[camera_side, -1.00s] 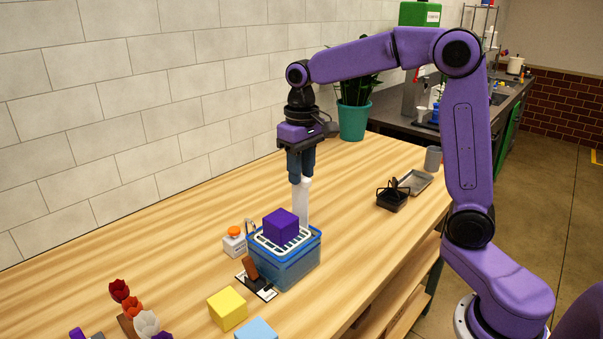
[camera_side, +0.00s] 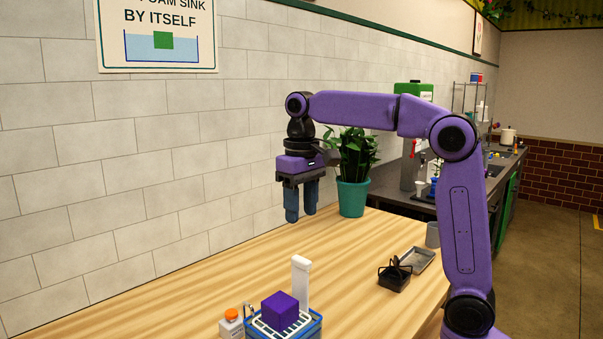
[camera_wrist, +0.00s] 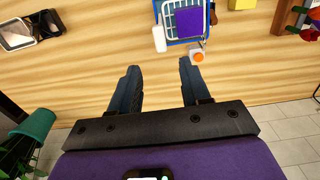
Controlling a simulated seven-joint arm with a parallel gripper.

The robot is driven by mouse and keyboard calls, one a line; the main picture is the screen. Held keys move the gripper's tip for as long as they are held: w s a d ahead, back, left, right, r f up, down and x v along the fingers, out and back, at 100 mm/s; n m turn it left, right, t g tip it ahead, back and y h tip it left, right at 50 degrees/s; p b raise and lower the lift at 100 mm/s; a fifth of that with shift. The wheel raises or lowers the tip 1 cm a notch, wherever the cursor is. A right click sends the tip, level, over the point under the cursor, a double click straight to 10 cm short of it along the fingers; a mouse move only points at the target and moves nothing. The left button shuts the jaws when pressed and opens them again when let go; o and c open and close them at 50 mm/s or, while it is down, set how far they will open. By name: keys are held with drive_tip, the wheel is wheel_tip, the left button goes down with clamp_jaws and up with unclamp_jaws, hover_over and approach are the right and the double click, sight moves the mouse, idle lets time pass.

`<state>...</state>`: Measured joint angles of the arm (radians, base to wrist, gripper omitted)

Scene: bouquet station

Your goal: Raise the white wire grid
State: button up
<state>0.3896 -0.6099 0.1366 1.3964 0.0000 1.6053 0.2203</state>
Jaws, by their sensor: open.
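The white wire grid (camera_side: 258,326) sits at the top of a blue tub (camera_side: 318,327), low in the side view, with the tub's lower part cut off. A purple block (camera_side: 279,309) rests on the grid. A white upright handle (camera_side: 301,284) stands at the grid's far side. The wrist view shows the grid (camera_wrist: 169,17), block (camera_wrist: 189,21) and handle top (camera_wrist: 159,39) at the top edge. My gripper (camera_side: 301,217) is open and empty, well above the handle and apart from it. Its fingers (camera_wrist: 159,68) are spread.
A black wire holder (camera_side: 394,275) and metal tray (camera_side: 415,259) lie to the right. A potted plant (camera_side: 352,195) stands behind my gripper. The bench between is clear.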

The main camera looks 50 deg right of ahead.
wheel_tip(320, 180, up, 7)
idle(0.4)
idle(0.5)
drive_tip(key=s+a+f+n, duration=0.7)
drive_tip(key=s+f, duration=0.5)
drive_tip(key=s, duration=0.1)
drive_tip(key=s+d+f+n, duration=0.4)
drive_tip(key=s+f, duration=0.8)
drive_tip(key=s, duration=0.3)
drive_tip(key=shift+s+n, duration=0.35)
drive_tip(key=shift+n, duration=0.45)
